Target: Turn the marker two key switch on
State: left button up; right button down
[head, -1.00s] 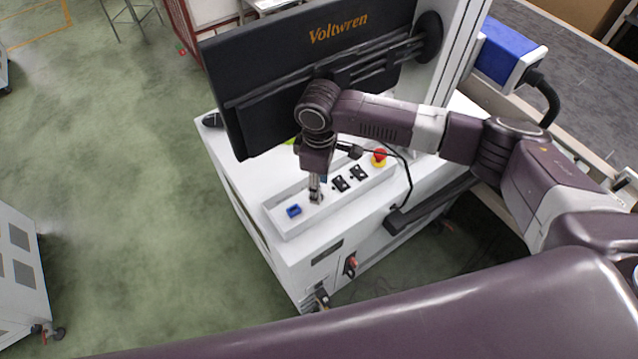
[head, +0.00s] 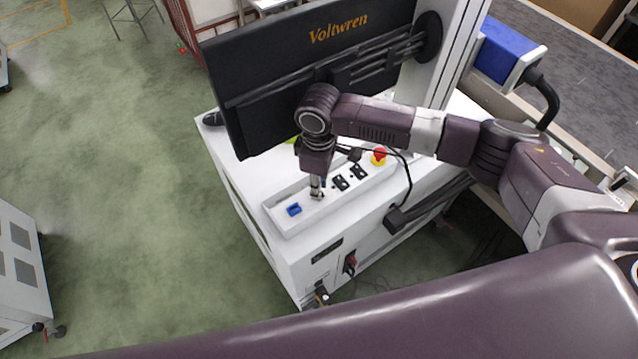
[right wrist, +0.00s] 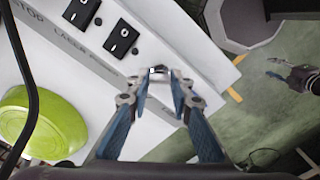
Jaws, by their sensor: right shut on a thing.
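The control panel (head: 280,222) is a white raised strip on the white machine's top. My right gripper (head: 317,194) is lowered onto this strip, between a blue part and two black switches. In the right wrist view, my right gripper (right wrist: 160,80) has its fingertips close together around a small metallic key switch (right wrist: 158,70) on the panel. The fingers cover most of it, so its turn position cannot be told.
Two black switches (head: 340,183) and a red emergency stop (head: 379,155) on a yellow base lie along the panel. The blue part (head: 294,210) is at its near end. A black monitor (head: 300,75) stands close behind my right arm. A green round object (right wrist: 42,122) lies beside the panel.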

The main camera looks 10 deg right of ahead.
jog(key=m+p, duration=0.2)
jog(key=p, duration=0.1)
jog(key=shift+r, duration=0.25)
jog(key=shift+m+p, duration=1.1)
jog(key=shift+p, duration=0.05)
jog(key=shift+f+m+p, duration=0.2)
jog(key=shift+m+p, duration=0.4)
jog(key=shift+m, duration=0.1)
jog(key=c, duration=1.7)
grip_release()
